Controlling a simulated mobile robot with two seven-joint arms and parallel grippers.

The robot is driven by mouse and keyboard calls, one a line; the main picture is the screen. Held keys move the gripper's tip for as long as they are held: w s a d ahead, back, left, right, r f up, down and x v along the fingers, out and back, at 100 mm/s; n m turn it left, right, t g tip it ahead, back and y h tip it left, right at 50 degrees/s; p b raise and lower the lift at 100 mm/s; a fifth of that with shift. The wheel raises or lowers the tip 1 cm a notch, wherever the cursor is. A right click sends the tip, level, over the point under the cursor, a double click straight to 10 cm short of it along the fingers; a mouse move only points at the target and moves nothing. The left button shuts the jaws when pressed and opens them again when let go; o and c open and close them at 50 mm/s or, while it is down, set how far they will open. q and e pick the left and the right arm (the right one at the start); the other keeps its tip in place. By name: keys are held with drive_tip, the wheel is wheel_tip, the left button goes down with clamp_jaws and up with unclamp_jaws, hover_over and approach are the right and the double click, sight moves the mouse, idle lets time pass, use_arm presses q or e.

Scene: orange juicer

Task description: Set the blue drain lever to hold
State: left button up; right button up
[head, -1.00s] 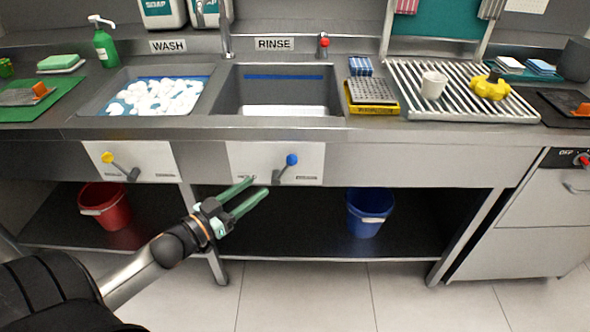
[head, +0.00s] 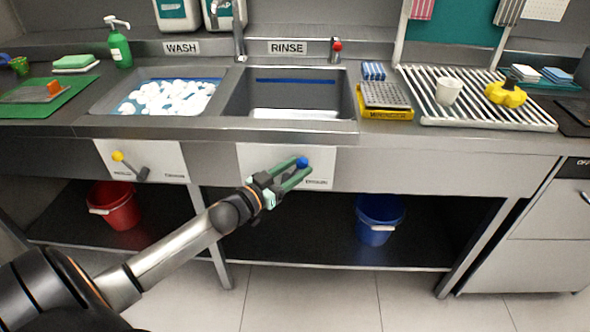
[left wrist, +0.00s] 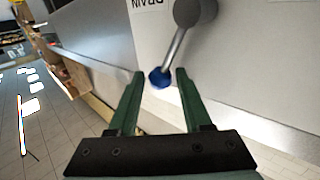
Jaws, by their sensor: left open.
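The blue drain lever (head: 302,162) is on the white panel below the rinse sink, its blue knob up and to the right. In the left wrist view its blue knob (left wrist: 160,77) lies between the fingertips, and its grey shaft runs up to a round pivot. My left gripper (head: 299,172) is open, with its green fingers on either side of the knob; it also shows in the left wrist view (left wrist: 158,76). I cannot tell whether either finger touches the knob. The fingers partly hide the lever and panel lettering in the head view. My right gripper is not in view.
A yellow-knobbed lever (head: 118,156) is on the left panel under the wash sink. A red bucket (head: 114,207) and a blue bucket (head: 379,220) stand on the lower shelf. The counter's front edge (head: 210,128) overhangs the panels.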

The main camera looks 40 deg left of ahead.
use_arm(q)
drive_tip(key=shift+c, duration=0.3)
clamp_jaws()
idle(1.1)
